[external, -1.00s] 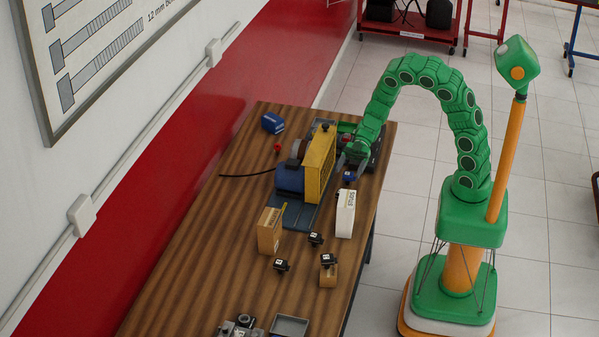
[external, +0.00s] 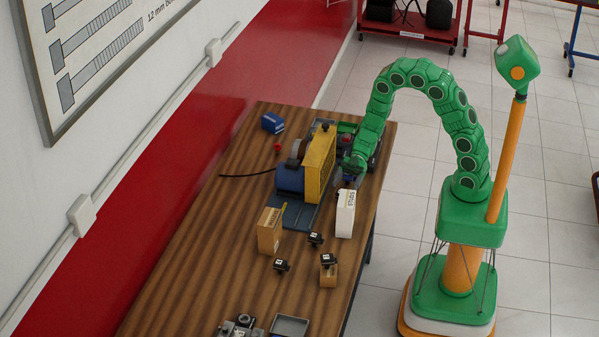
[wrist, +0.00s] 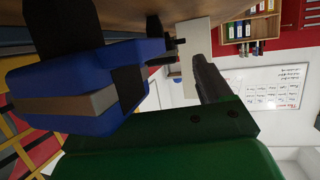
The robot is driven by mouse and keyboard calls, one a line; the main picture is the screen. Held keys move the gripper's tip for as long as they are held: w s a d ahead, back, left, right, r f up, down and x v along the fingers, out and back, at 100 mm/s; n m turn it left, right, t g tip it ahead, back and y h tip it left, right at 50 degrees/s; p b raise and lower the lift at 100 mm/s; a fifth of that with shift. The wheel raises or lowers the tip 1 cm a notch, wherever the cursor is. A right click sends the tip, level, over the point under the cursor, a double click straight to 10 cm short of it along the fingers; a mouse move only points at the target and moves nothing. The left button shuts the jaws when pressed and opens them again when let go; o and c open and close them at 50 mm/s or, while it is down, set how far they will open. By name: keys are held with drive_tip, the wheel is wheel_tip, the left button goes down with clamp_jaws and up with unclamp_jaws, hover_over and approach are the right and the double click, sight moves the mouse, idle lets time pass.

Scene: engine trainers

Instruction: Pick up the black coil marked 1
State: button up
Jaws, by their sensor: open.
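Several small black coils with white labels are in the external view. One coil (external: 315,239) lies on the wooden table, another (external: 281,265) lies to its lower left, and a third (external: 328,259) sits on a small tan block. Their marks are too small to read, so I cannot tell which is marked 1. My gripper (external: 347,171) is open beside the yellow-fronted machine, behind the white box and well away from the coils. A dark finger (wrist: 208,79) shows in the wrist view, with a large blue body to its left. No coil is clearly identifiable there.
A cardboard box (external: 269,231) stands left of the coils. A grey tray (external: 290,327) lies at the front. Bare tabletop (external: 205,255) is at left.

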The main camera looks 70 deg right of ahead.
drive_tip(key=shift+x, duration=1.1)
drive_tip(key=c, duration=1.3)
drive_tip(key=shift+o, duration=0.2)
